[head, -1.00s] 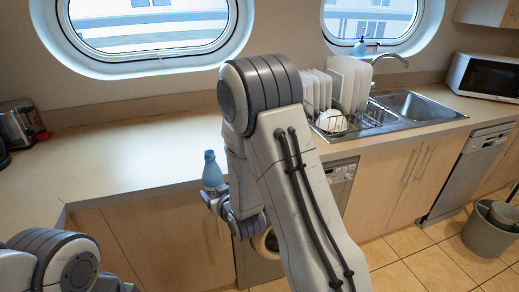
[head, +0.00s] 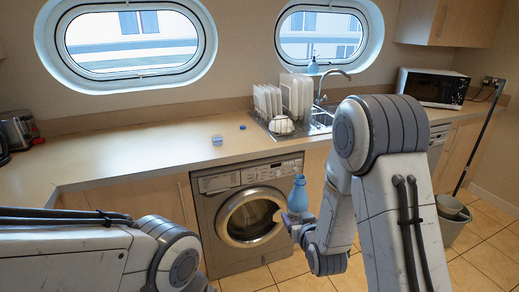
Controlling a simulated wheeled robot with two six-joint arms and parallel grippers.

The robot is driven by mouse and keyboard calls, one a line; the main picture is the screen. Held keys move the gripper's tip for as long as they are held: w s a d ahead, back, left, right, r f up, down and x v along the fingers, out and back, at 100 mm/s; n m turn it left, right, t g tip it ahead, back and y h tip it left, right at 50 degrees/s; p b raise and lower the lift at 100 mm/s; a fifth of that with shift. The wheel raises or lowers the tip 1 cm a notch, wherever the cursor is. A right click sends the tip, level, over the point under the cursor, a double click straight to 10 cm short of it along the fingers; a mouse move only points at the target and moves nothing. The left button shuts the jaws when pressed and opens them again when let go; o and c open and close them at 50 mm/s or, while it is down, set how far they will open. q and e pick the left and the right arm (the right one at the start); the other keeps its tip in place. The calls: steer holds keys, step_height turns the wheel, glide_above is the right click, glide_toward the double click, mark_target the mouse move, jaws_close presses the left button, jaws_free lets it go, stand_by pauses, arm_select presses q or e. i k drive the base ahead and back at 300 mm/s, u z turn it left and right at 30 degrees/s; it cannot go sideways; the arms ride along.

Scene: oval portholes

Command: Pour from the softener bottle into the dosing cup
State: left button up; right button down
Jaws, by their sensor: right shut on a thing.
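The softener bottle (head: 297,194) is light blue with a narrow neck and is about upright. My right gripper (head: 292,218) is shut on its lower part, holding it in the air in front of the washing machine. The fingers are small and partly hidden by the bottle and wrist. A small clear-bluish dosing cup (head: 217,140) stands on the counter above the washing machine's left side, apart from the bottle. My left arm enters at lower left; its gripper is out of view.
A small blue cap-like piece (head: 243,127) lies on the counter (head: 130,155) right of the cup. A dish rack with white plates (head: 297,95) and the sink stand farther right. A washing machine (head: 247,215) is below. The counter left of the cup is largely clear.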

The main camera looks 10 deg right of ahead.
mark_target(217, 141)
steer(key=z, duration=0.15)
steer(key=k, duration=0.2)
steer(key=u, duration=0.65)
steer(key=i, duration=1.7)
steer(key=z, duration=0.65)
